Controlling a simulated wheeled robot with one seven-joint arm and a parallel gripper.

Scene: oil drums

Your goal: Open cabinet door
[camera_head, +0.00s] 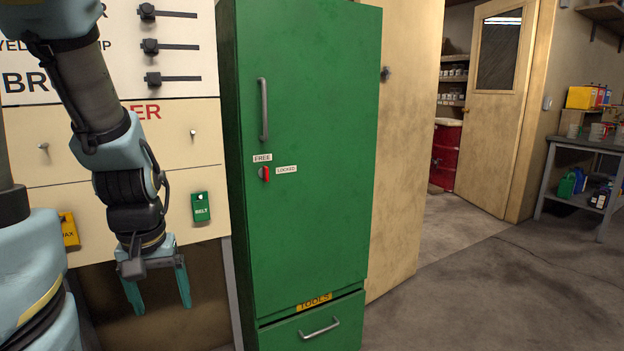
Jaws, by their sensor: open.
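The green cabinet door (325,180) is shut, at the middle of the view. A grey vertical handle (263,110) sits near its upper left edge. Below it is a red latch knob (265,173) between a "FREE" label (262,158) and a "LOCKED" label (286,169). The knob appears upright, with its end toward "FREE". My gripper (160,300) hangs at the lower left, pointing down, with its two teal fingers apart and nothing between them. It is left of the cabinet and lower than the handle and knob.
A drawer (318,328) with a grey handle lies under the door, below a "TOOLS" label (314,301). A panel with hooks and a green "BELT" tag (201,207) is behind my arm. A wooden door (495,110), red drum (444,155) and metal table (590,145) stand right. Floor there is clear.

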